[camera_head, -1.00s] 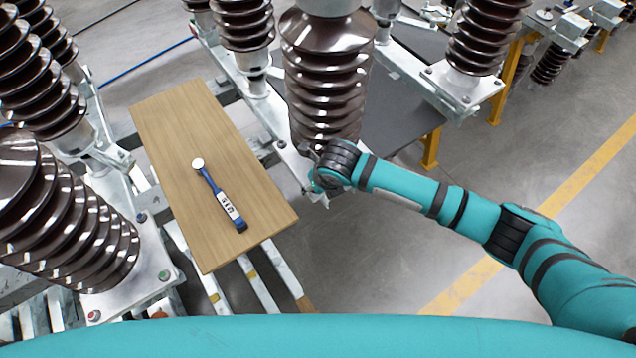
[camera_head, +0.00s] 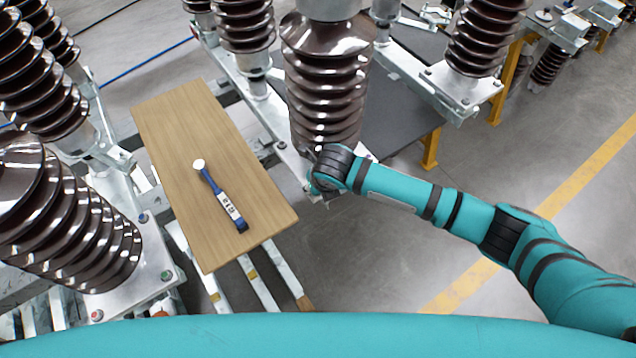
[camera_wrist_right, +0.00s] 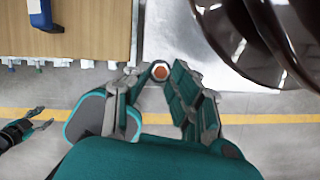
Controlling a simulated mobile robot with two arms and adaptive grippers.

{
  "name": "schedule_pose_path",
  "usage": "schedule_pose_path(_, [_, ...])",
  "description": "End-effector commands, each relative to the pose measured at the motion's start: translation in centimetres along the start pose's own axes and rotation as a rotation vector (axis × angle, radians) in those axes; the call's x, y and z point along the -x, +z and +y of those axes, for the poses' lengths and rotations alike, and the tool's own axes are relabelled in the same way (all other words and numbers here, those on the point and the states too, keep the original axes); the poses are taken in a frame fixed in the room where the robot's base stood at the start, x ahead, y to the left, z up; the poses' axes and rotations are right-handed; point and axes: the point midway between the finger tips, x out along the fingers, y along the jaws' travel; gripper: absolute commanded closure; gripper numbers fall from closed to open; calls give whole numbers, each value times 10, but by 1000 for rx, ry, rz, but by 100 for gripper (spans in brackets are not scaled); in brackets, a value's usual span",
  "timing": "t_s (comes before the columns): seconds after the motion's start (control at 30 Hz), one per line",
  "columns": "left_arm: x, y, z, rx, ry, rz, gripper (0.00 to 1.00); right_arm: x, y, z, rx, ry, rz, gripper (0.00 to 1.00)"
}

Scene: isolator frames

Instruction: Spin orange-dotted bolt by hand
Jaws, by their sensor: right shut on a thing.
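The orange-dotted bolt (camera_wrist_right: 160,71) shows in the right wrist view as an orange round face in a pale ring, at the edge of a grey metal plate (camera_wrist_right: 178,30). My right gripper (camera_wrist_right: 161,77) is shut on it, with a fingertip on each side. In the head view the right gripper (camera_head: 322,190) is at the foot of the middle brown insulator, and the bolt is hidden there. My left gripper (camera_wrist_right: 42,118) shows at the left edge of the right wrist view, its fingers apart and empty. It is out of the head view.
The brown ribbed insulator (camera_head: 325,80) stands close beside the right gripper. Other bolts, marked red (camera_head: 94,316), green (camera_head: 165,275) and blue (camera_head: 142,218), sit on the left plate.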

Motion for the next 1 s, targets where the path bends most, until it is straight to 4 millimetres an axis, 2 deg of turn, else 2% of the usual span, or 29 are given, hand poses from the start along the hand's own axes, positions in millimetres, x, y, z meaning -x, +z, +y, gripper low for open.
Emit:
schedule_pose_path(0.2, [19,-2,0,0,0,0,57,4,2,3,-148,-61,1,100])
schedule_pose_path(0.5, [36,-3,-1,0,0,-1,57,2,2,5,-361,-149,0,100])
schedule_pose_path(1.0, [46,-4,-1,0,0,-1,57,0,2,6,-536,-222,-2,100])
